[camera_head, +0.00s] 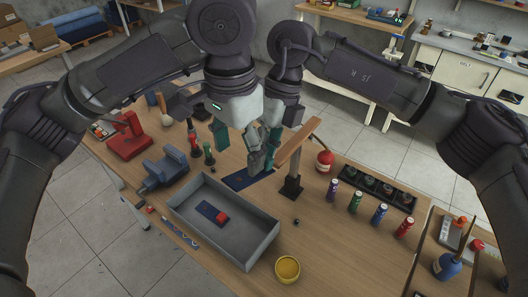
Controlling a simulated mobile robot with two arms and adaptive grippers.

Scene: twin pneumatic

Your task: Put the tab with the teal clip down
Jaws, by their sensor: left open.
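A flat dark blue tab (240,181) lies on the table behind the grey tray, partly hidden by gripper fingers. No teal clip can be made out on it; that end is covered. A second blue tab (207,210) with a red clip (222,217) lies inside the grey tray (262,244). My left gripper (238,152) is open above the table, just over the dark blue tab, with nothing seen between its fingers. My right gripper (272,140) is close behind it and largely hidden, so its jaws cannot be judged.
A wooden bar on a black stand (291,187) rises close to the grippers' right. A blue vise (165,172) and red tool (128,140) stand left. Coloured bottles, a black rack (374,187) and a red flask (324,161) stand right.

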